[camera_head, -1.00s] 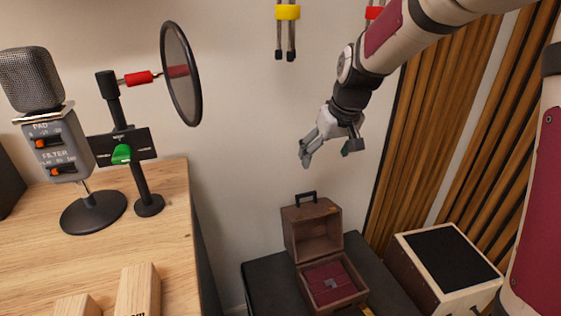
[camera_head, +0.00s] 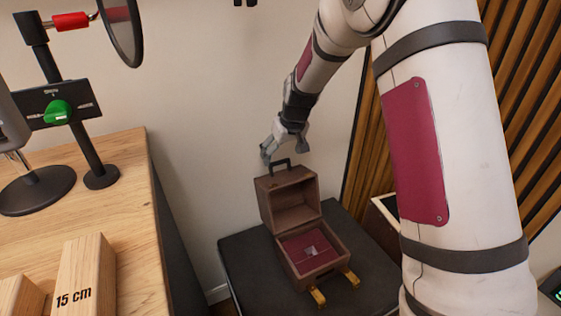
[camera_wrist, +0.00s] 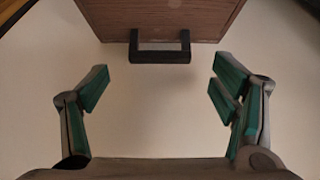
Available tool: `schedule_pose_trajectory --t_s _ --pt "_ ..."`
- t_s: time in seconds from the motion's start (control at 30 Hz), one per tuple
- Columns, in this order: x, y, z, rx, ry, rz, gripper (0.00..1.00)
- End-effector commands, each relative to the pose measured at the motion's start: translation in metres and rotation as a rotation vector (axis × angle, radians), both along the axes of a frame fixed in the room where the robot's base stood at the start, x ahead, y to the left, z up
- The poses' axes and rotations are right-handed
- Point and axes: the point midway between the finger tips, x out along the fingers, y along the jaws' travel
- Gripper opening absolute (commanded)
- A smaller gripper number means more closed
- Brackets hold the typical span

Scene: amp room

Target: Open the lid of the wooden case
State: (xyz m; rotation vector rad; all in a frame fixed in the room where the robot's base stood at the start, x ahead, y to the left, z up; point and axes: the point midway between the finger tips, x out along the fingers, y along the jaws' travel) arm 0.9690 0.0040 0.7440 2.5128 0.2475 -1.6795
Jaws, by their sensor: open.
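The wooden case (camera_head: 318,266) stands on a dark top with its lid (camera_head: 290,204) raised, roughly upright, showing a dark red lining inside. A black handle (camera_head: 280,165) sits on the lid's top edge. In the wrist view, the lid (camera_wrist: 160,18) fills the top, with the handle (camera_wrist: 160,55) projecting from it. My gripper (camera_head: 281,150) is beside the handle in the head view. In the wrist view my gripper (camera_wrist: 160,92) has its fingers spread wide, with nothing between them; the handle lies beyond the fingertips, centred between them. Contact with the lid is not visible.
The dark top (camera_head: 250,262) has bare room around the case. Two brass latches (camera_head: 334,288) hang at the case's front. A wooden desk (camera_head: 120,210) with a microphone stand and blocks is on the left. A speaker box (camera_head: 384,208) is partly hidden behind my arm.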

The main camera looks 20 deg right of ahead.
Motion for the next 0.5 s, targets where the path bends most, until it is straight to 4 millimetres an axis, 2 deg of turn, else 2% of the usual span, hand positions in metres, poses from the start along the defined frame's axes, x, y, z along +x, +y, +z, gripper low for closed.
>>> schedule_pose_trajectory --t_s 0.03,0.2,0.5 --pt "0.003 0.001 -0.01 0.0 0.002 0.0 0.8" --pt "0.01 0.002 -0.025 0.0 0.0 0.0 0.8" --pt "0.012 0.002 -0.029 0.0 -0.001 0.0 0.8"
